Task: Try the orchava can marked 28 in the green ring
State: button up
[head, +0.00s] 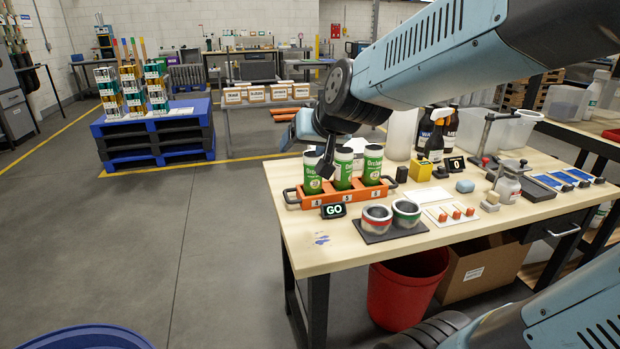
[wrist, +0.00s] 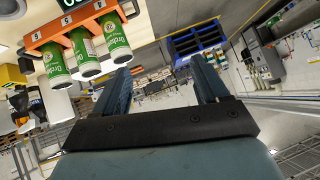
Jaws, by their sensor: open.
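Three green-and-white orchava cans stand upright in an orange tray: a left can (head: 312,172), a middle can (head: 343,169) and a right can (head: 373,164). The cans also show upside down in the wrist view (wrist: 84,52). Two rings sit on a dark pad in front of the tray: a red-banded ring (head: 376,218) and a green-banded ring (head: 406,213); both look empty. My gripper (head: 323,170) is tilted beside the left and middle cans in the head view. In the wrist view its fingers (wrist: 160,65) are apart and empty, with the cans outside them.
A GO sign (head: 333,211) stands before the tray (head: 330,197). The table's front left corner (head: 300,250) is mostly clear.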

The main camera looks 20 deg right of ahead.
aim_at(309, 164)
jog(key=w+a+f+m+t+h, duration=0.2)
jog(key=w, duration=0.5)
jog(key=w+a+f+m+t+h, duration=0.1)
jog(key=w+f+m+t+h, duration=0.15)
jog(key=w, duration=0.45)
notch_tip(309, 164, down, 9)
jog(key=s+d+m+g+h, duration=0.1)
jog(key=s+d+m+h, duration=0.2)
jog(key=h, duration=0.8)
jog(key=shift+m, duration=0.45)
jog(key=x, duration=0.8)
jog(key=shift+w+a+f, duration=0.2)
jog(key=shift+w+f, duration=0.1)
jog(key=shift+w, duration=0.3)
jog(key=x, duration=0.5)
jog(key=shift+w, duration=0.25)
jog(key=shift+c, duration=0.2)
jog(key=c, duration=0.9)
